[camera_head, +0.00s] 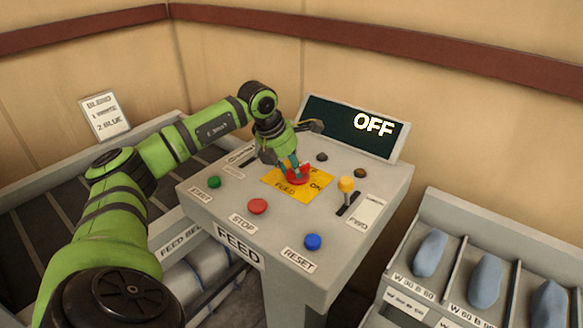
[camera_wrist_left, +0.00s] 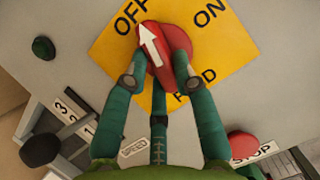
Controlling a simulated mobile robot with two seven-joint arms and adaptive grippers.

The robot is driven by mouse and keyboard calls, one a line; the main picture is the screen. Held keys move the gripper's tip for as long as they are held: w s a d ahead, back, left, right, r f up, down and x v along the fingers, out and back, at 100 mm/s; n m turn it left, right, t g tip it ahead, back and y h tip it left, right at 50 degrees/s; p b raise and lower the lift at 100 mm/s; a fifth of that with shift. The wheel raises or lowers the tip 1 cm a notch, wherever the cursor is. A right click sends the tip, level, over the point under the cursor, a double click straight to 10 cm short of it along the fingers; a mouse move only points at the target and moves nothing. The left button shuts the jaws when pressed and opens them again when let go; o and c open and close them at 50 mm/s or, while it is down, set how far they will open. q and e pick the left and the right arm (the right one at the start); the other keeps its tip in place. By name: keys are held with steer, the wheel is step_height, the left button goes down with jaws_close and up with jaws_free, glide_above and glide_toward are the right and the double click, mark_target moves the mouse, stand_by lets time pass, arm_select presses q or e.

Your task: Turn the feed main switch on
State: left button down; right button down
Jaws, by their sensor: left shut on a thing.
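The feed main switch is a red rotary knob (camera_head: 303,179) with a white arrow, set on a yellow plate (camera_head: 285,190) on the grey FEED panel. In the left wrist view the knob (camera_wrist_left: 201,48) shows its arrow pointing up and slightly left, toward the word OFF and away from ON. My left gripper (camera_head: 294,170) is shut on the knob, with its green fingers on either side of it; it also shows in the left wrist view (camera_wrist_left: 160,82). The display (camera_head: 350,125) behind reads OFF. My right gripper is in neither view.
Around the plate are a green button (camera_head: 214,182), a red STOP button (camera_head: 258,207), a blue RESET button (camera_head: 312,242) and a yellow-topped lever (camera_head: 346,185). A rack (camera_head: 440,200) with blue-grey pieces stands at the right, a belt at the left.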

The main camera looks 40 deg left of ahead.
arm_select(q)
steer(key=m, duration=0.1)
steer(key=m+h, duration=0.1)
steer(key=m, duration=0.1)
steer(key=shift+w+a+r+m+g+p, duration=0.2)
steer(key=shift+w+m+g+p, duration=0.1)
steer(key=shift+m+p, duration=0.1)
steer(key=m, duration=0.1)
steer(key=m+h, duration=0.1)
steer(key=m, duration=0.1)
steer(key=m+g+p, duration=0.1)
steer(key=shift+w+a+h, duration=0.1)
steer(key=shift+w+h, duration=0.2)
steer(key=shift+h, duration=0.1)
steer(key=m, duration=0.1)
steer(key=m+g, duration=0.1)
steer(key=m, duration=0.1)
steer(key=shift+w+f+h, duration=0.1)
steer(key=shift+w+h, duration=0.1)
steer(key=shift+h, duration=0.1)
steer(key=shift+w+f+m+g, duration=0.15)
steer(key=shift+m+g, duration=0.55)
steer(key=shift+m, duration=1.1)
steer(key=c, duration=1)
jaws_free()
